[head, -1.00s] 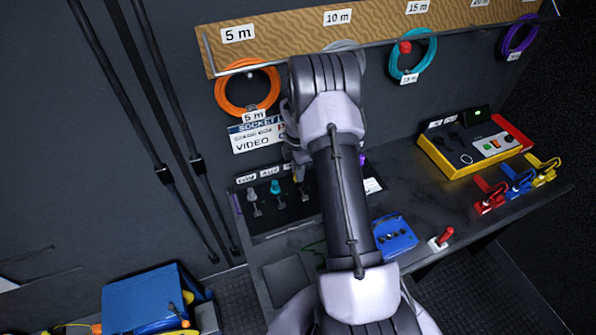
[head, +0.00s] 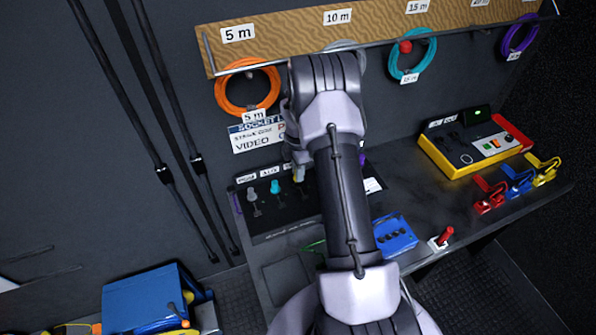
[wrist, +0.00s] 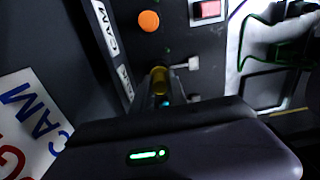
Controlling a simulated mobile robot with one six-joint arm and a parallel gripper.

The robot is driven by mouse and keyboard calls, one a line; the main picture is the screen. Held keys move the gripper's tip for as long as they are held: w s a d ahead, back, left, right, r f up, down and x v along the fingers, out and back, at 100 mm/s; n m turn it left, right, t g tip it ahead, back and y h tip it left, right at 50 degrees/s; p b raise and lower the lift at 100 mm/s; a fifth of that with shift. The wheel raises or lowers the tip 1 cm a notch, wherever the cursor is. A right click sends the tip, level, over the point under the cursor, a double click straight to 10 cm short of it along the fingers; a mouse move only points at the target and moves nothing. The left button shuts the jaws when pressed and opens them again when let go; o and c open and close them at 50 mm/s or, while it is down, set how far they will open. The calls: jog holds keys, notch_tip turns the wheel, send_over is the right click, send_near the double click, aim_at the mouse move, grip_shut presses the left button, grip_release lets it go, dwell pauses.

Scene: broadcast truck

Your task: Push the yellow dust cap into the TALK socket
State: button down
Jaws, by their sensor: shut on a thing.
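The yellow dust cap (wrist: 159,76) is between my gripper's fingers in the wrist view, close to the dark socket panel. My gripper (wrist: 163,92) is shut on it. A partly covered label ending in K (wrist: 125,82) is beside the cap in the wrist view. The TALK socket itself is hidden behind the cap and fingers, so I cannot tell whether the cap is in it.
An orange round piece (wrist: 149,21) and a red switch (wrist: 208,9) are on the panel near my gripper. A teal cap (head: 275,187) sits on the panel's left part. A blue box (head: 394,236) and yellow console (head: 474,145) stand right of my arm.

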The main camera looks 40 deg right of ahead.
jog(key=shift+f+b, duration=0.75)
jog(key=shift+f, duration=0.35)
jog(key=c, duration=1.3)
grip_release()
jog(key=shift+o, duration=0.2)
notch_tip(320, 180, up, 8)
jog(key=shift+f+p, duration=0.25)
jog(key=shift+p, duration=0.6)
